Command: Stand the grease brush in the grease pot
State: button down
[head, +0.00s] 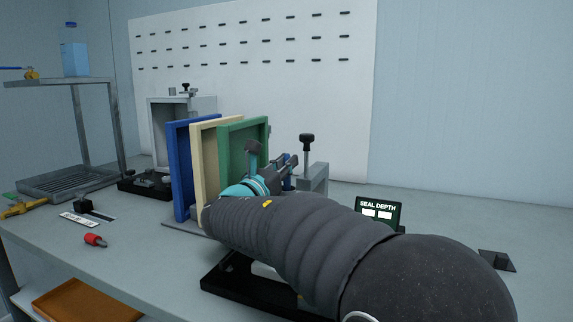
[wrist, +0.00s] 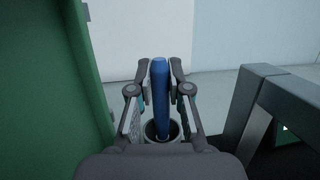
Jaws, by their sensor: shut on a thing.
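The grease brush shows as a blue handle (wrist: 161,85) between the fingers of my gripper (wrist: 160,78) in the wrist view. My gripper is shut on this handle. The grease pot (wrist: 176,129) is a round grey cup with a dark inside, just past the gripper's palm. The brush's lower end lines up with the pot's opening; I cannot tell whether it is inside or above it. In the head view my gripper (head: 286,164) is beside the green panel, with a bit of blue at its fingers. My arm hides the pot there.
The green panel (head: 230,150) stands close on the gripper's left, with cream and blue panels beyond. A grey metal frame (wrist: 262,115) is close on the right in the wrist view. A seal depth display (head: 379,212) and a red-handled tool (head: 94,240) are on the bench.

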jog(key=shift+f, duration=0.2)
jog(key=c, duration=1.1)
grip_release()
jog(key=shift+r, duration=0.1)
jog(key=shift+r, duration=0.2)
jog(key=v, duration=0.4)
jog(key=r+v, duration=0.1)
jog(key=v, duration=0.3)
jog(key=r+b+v, duration=0.1)
jog(key=v, duration=0.3)
jog(key=shift+s+a+r, duration=0.1)
jog(key=shift+s+a, duration=0.1)
jog(key=shift+s, duration=0.1)
jog(key=shift+s+a, duration=0.15)
jog(key=shift+s, duration=0.25)
